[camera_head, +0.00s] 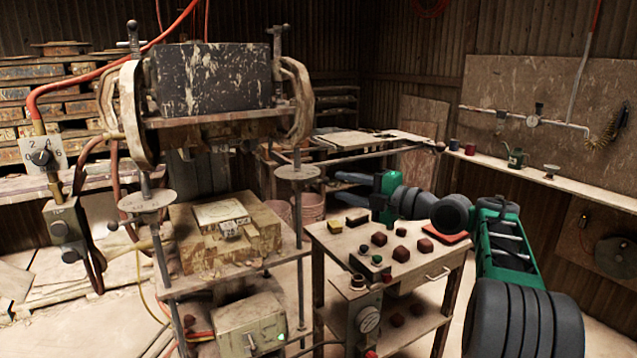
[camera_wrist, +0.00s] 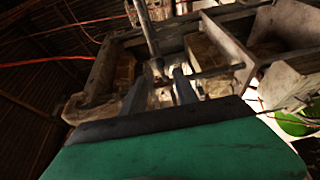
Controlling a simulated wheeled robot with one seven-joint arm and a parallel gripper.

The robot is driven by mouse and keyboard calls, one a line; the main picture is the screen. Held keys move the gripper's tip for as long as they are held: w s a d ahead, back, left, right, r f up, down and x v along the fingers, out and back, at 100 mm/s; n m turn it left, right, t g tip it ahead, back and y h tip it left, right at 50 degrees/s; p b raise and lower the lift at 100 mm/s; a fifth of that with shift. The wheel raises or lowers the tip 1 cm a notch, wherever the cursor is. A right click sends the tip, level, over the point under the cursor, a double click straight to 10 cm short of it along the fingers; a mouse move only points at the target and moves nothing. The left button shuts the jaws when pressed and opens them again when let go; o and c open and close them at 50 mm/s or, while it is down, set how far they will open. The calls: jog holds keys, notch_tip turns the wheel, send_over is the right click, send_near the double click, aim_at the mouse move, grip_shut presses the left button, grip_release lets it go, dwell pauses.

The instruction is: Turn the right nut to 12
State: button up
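The right nut (camera_head: 297,172) is a flat grey disc around the right threaded rod of the press, under the upper block. Any marks on it are too small to read. A matching left nut (camera_head: 148,199) sits on the left rod. My gripper (camera_head: 337,186) is to the right of the right nut, slightly lower, fingers pointing left at the rod and apart from it. The fingers are spread with nothing visibly held. In the wrist view my gripper (camera_wrist: 161,80) shows a gap between its fingers, with a metal rod (camera_wrist: 147,35) beyond; the nut cannot be made out clearly there.
A small table (camera_head: 326,238) with several reddish tiles stands below my gripper. The press's lower plate (camera_head: 178,284) carries a tile mould (camera_head: 265,225). A dial switch (camera_head: 41,157) and red hose (camera_head: 62,87) are at the left. A wall shelf (camera_head: 590,190) runs along the right.

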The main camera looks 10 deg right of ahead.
aim_at(322, 182)
jog(key=p+x, duration=0.2)
jog(key=x, duration=0.4)
jog(key=shift+w+a+p, duration=0.3)
jog(key=shift+p, duration=0.05)
jog(key=shift+w+a+f, duration=0.1)
jog(key=shift+w+a, duration=0.15)
jog(key=shift+w, duration=0.1)
grip_shut()
dwell(0.6)
